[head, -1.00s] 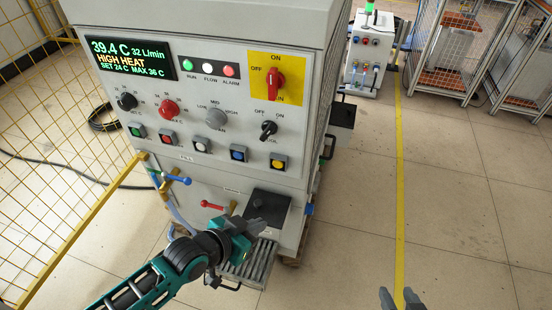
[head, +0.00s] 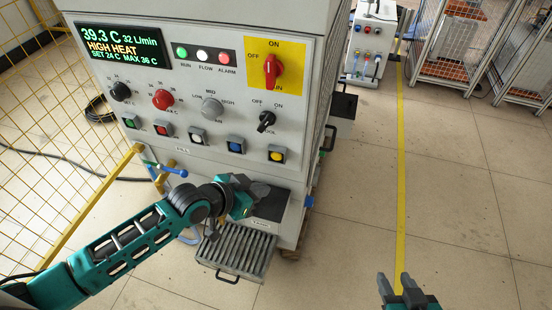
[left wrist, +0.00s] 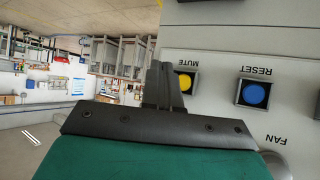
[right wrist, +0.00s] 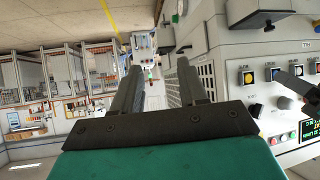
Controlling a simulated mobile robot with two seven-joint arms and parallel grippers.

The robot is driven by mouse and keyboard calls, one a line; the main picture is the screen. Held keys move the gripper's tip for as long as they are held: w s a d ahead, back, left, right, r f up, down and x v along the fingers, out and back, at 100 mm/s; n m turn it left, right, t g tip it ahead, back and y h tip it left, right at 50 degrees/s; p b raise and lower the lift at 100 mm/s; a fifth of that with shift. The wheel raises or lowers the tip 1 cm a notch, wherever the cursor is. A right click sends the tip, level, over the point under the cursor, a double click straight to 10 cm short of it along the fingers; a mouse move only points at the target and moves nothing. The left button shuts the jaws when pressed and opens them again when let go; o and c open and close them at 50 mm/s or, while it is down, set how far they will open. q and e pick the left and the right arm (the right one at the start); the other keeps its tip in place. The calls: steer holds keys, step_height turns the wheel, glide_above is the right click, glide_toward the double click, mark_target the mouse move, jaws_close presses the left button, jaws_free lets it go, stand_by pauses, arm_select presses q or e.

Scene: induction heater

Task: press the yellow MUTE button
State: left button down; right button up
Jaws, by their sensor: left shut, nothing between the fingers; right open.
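The yellow MUTE button (head: 277,155) is at the right end of the lower button row on the heater's front panel. It also shows in the left wrist view (left wrist: 185,83), partly covered by the fingers, with its label upside down, and in the right wrist view (right wrist: 248,77). My left gripper (head: 262,189) is shut and empty, below the button in the head view. In the left wrist view its fingers (left wrist: 163,80) overlap the button's left edge; contact cannot be told. My right gripper (head: 403,282) is open and empty, off to the right over the floor.
A blue RESET button (head: 235,144) sits beside MUTE, with a black COOL knob (head: 266,121) above. A dark box (head: 271,205) and a slatted tray (head: 232,250) stick out below. A yellow fence (head: 50,190) stands left.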

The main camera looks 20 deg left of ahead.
mark_target(277, 155)
arm_select(q)
steer(key=w+b, duration=0.3)
steer(key=w, duration=0.4)
steer(key=shift+d, duration=0.1)
stand_by(1.0)
stand_by(0.9)
steer(key=shift+w, duration=0.4)
